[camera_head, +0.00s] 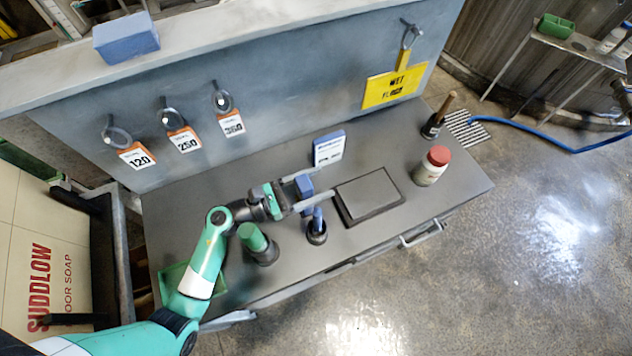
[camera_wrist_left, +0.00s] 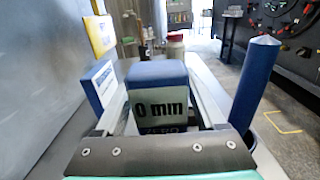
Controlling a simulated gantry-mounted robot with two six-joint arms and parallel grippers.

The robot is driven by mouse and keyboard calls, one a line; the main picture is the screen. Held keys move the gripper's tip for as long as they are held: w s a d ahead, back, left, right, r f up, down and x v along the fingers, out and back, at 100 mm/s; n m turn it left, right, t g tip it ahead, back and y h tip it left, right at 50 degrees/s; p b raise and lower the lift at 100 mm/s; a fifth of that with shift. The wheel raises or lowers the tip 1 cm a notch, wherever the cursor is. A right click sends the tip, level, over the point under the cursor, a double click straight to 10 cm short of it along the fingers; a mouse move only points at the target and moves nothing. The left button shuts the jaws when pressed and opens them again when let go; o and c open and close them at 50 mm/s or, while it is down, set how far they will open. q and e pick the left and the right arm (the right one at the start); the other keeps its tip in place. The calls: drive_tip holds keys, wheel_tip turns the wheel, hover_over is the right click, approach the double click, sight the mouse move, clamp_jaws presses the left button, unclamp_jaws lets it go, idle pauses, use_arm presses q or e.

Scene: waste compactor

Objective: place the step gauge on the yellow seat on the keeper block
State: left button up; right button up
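A block with a blue top and a pale face reading "0 mm" (camera_wrist_left: 160,105) is between the fingers of my left gripper in the left wrist view. It shows as a small blue block (camera_head: 304,184) in the head view. It may be the step gauge. My left gripper (camera_head: 316,190) reaches over the bench, with one grey finger on each side of the block. I cannot tell whether both fingers press on it. I make out no yellow seat, and I cannot tell which thing is the keeper block. My right gripper is not in view.
On the grey bench (camera_head: 210,190) stand a dark square plate (camera_head: 368,195), a blue post (camera_head: 317,222), a green-topped cylinder (camera_head: 254,240), a blue-and-white card (camera_head: 329,148) and a red-capped bottle (camera_head: 432,166). A yellow sign (camera_head: 394,87) hangs behind. The bench's left back is clear.

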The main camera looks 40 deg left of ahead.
sight(298, 191)
use_arm(q)
drive_tip(key=shift+o, duration=1)
drive_tip(key=v, duration=0.5)
drive_tip(key=shift+s+a+r+p, duration=0.1)
drive_tip(key=shift+s+r+p, duration=0.05)
drive_tip(key=shift+s+p, duration=0.15)
drive_tip(key=shift+c, duration=1.2)
